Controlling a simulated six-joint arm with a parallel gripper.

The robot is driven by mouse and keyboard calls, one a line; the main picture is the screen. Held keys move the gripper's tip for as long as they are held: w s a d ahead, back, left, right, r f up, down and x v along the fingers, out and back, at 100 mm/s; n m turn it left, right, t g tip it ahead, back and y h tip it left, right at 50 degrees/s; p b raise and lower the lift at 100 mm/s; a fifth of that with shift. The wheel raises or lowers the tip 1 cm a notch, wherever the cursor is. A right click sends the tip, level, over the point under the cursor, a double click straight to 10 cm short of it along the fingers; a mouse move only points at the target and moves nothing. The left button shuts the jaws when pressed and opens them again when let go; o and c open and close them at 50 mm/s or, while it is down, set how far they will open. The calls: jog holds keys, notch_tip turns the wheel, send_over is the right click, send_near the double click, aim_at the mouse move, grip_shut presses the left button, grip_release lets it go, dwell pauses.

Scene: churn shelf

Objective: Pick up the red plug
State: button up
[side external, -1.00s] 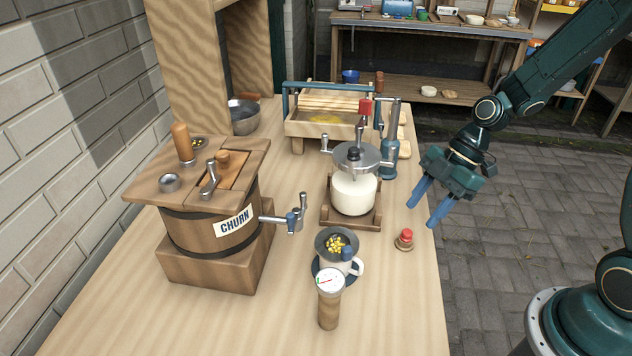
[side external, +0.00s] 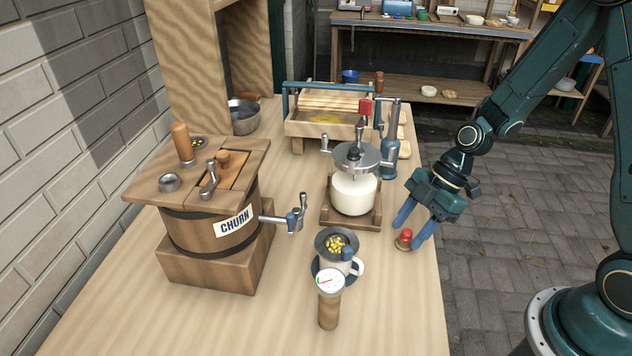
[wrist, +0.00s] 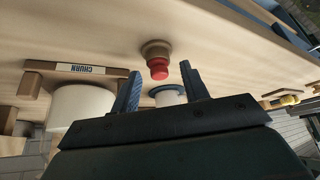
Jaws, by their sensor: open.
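The red plug (side external: 406,235) has a red top on a round brown base and stands on the table near its right edge. My gripper (side external: 408,233) is open, with its two blue fingers pointing down around the plug in the side view. In the wrist view the plug (wrist: 159,68) lies ahead of the gap between the fingertips of my gripper (wrist: 160,72). The fingers stand apart from it on either side, and nothing is held. Whether a finger touches the plug cannot be told.
A glass jar with a crank (side external: 354,192) stands left of my gripper. A cup with yellow bits (side external: 337,262) and a dial gauge (side external: 330,290) stand nearer the front. The wooden churn (side external: 212,225) is at the left. Bare table (side external: 400,305) lies in front of the plug.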

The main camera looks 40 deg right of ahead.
aim_at(410, 230)
grip_shut()
jog(key=shift+r, duration=0.1)
dwell(0.4)
notch_tip(410, 230, up, 20)
dwell(0.8)
dwell(0.5)
